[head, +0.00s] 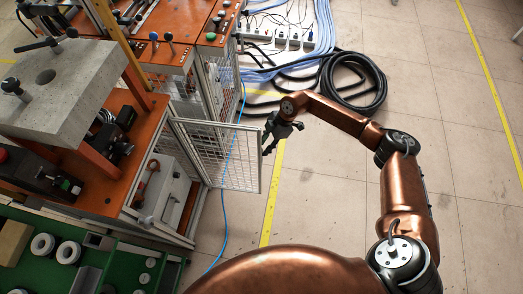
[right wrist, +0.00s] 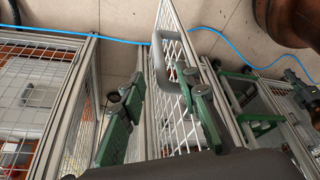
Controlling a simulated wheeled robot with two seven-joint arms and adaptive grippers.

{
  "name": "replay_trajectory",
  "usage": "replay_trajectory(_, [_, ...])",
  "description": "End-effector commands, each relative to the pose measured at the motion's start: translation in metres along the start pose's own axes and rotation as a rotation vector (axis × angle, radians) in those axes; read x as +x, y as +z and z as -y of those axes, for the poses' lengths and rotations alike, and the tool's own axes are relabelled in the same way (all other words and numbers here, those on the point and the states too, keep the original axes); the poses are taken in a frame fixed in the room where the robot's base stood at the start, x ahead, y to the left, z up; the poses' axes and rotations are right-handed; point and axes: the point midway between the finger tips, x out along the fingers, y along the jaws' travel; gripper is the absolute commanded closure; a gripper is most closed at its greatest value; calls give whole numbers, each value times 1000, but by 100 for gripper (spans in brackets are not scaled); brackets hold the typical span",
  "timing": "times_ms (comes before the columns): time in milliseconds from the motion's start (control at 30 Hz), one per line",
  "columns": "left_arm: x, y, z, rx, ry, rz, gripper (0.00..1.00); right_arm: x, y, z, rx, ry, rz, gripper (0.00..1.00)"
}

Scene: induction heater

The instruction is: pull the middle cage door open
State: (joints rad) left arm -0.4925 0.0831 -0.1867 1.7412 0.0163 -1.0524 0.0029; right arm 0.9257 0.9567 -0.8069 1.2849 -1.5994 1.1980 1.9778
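The middle cage door (head: 232,160), a pale metal frame with wire mesh, stands swung out from the orange-topped machine cabinet over the floor. My right gripper (head: 271,132) is at the door's free outer edge. The fingers are spread, one on each side of the door frame. Whether either finger touches it I cannot tell. My left gripper is not in view.
A grey box (head: 165,190) sits inside the open cabinet bay. A concrete-coloured block (head: 55,75) stands on the machine. A blue cable (head: 226,215) runs along the floor beside the door. A black hose coil (head: 355,82) lies behind my right arm. Floor right of the door is mostly clear.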

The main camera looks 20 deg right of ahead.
Motion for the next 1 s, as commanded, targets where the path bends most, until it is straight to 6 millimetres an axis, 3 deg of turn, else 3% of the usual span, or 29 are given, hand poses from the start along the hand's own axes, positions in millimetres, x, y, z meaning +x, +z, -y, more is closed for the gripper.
replay_trajectory(33, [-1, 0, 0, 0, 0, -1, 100, -17, -5, -4, -3, 9, -8, 71])
replay_trajectory(100, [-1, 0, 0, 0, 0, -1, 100, -31, -5, -4, -3, 10, -8, 71])
replay_trajectory(400, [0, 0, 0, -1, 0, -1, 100, -70, -1, -1, -1, 1, -3, 71])
replay_trajectory(1000, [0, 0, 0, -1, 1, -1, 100, -74, 0, 0, 0, -1, -1, 71])
